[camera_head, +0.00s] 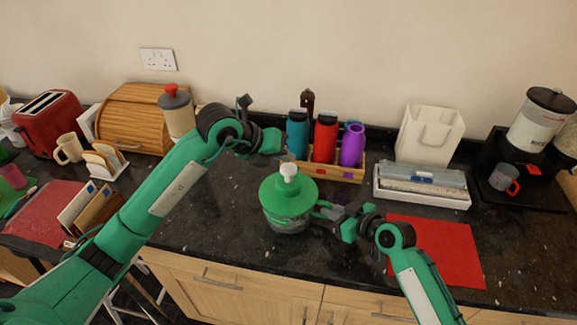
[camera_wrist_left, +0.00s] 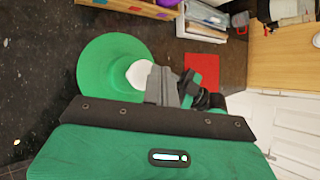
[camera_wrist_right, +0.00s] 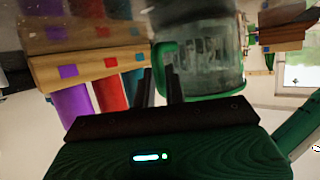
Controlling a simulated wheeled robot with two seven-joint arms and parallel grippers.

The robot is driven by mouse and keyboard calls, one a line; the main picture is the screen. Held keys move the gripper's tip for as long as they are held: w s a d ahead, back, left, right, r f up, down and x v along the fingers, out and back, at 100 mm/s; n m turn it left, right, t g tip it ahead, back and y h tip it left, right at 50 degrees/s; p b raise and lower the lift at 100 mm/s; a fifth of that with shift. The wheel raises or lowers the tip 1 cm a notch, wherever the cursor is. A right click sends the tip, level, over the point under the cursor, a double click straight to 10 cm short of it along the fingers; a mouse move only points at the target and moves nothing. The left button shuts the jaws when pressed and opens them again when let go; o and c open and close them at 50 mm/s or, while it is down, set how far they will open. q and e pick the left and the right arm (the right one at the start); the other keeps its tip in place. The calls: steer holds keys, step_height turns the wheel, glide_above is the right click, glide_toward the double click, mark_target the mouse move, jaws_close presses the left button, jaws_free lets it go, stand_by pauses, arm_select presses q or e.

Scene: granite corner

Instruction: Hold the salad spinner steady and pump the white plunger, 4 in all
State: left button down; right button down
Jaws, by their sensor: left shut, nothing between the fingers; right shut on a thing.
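The salad spinner has a green lid (camera_head: 287,195) and a clear bowl (camera_wrist_right: 208,62), and stands upright on the dark counter. Its white plunger (camera_head: 289,170) sticks up from the lid's middle; it also shows in the left wrist view (camera_wrist_left: 139,74). My left gripper (camera_head: 284,151) is shut and empty, just above and behind the plunger in the head view; whether it touches the knob I cannot tell. My right gripper (camera_head: 325,210) is shut on the spinner's green handle (camera_wrist_right: 166,52) at the bowl's right side.
A wooden rack (camera_head: 334,170) with teal, red and purple bottles stands close behind the spinner. A red mat (camera_head: 437,250) lies to the right under my right arm. A white box (camera_head: 422,192) stands behind the mat. The counter's front edge is close.

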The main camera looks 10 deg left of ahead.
mark_target(286, 168)
arm_select(q)
steer(key=shift+f, duration=0.1)
steer(key=shift+f, duration=0.35)
steer(key=shift+f, duration=1.6)
stand_by(1.4)
steer(key=shift+r, duration=2)
steer(key=shift+r, duration=2.55)
steer(key=shift+r, duration=1.9)
